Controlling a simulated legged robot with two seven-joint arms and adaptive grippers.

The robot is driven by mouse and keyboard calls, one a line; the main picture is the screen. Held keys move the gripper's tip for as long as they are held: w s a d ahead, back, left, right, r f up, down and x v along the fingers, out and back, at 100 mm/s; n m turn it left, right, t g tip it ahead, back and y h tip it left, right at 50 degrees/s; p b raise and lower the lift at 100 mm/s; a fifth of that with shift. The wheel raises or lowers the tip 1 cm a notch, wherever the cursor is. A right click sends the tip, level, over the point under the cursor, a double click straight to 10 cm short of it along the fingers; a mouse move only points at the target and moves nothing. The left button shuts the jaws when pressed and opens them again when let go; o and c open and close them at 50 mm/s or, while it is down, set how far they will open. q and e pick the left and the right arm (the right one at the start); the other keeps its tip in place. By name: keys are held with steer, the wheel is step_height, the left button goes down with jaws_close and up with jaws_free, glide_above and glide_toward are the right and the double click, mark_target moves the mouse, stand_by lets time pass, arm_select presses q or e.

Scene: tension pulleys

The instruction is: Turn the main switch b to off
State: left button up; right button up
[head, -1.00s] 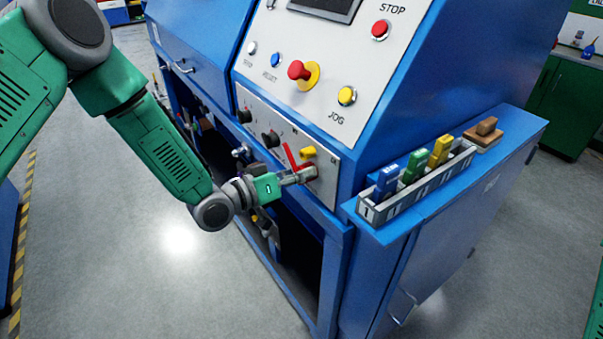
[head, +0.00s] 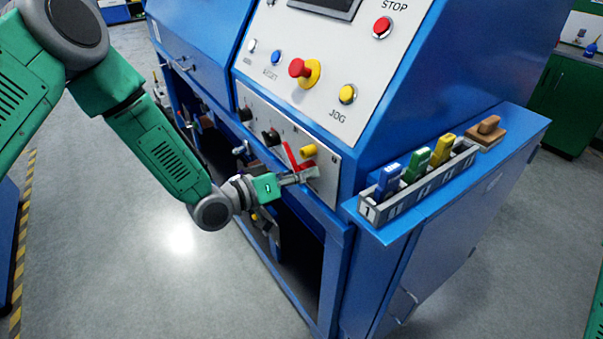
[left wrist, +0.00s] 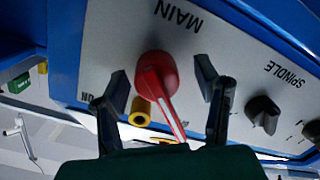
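The main switch (left wrist: 157,72) is a red knob with a long red handle and a white line, under the upside-down label MAIN in the left wrist view. Its handle points down and slightly right there. In the head view the red switch (head: 290,156) is on the lower white panel, partly hidden by my left gripper (head: 308,172). In the left wrist view the left gripper (left wrist: 165,92) is open, one finger on each side of the switch, with gaps visible. A label at the left finger, seemingly ON, is partly hidden. My right gripper is out of view.
A yellow knob (head: 308,150) sits close beside the red switch. Black knobs (head: 271,138) are farther along the panel. Above are a red emergency button (head: 300,69) and a yellow JOG button (head: 347,94). A grey tray (head: 420,188) with coloured blocks is at right.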

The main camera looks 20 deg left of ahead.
arm_select(q)
steer(key=shift+r, duration=0.1)
steer(key=shift+s+a, duration=0.2)
steer(key=shift+a, duration=0.05)
steer(key=f+v, duration=0.1)
steer(key=v, duration=1)
steer(key=shift+s+r, duration=0.15)
steer(key=shift+r, duration=0.25)
steer(key=shift+a, duration=0.1)
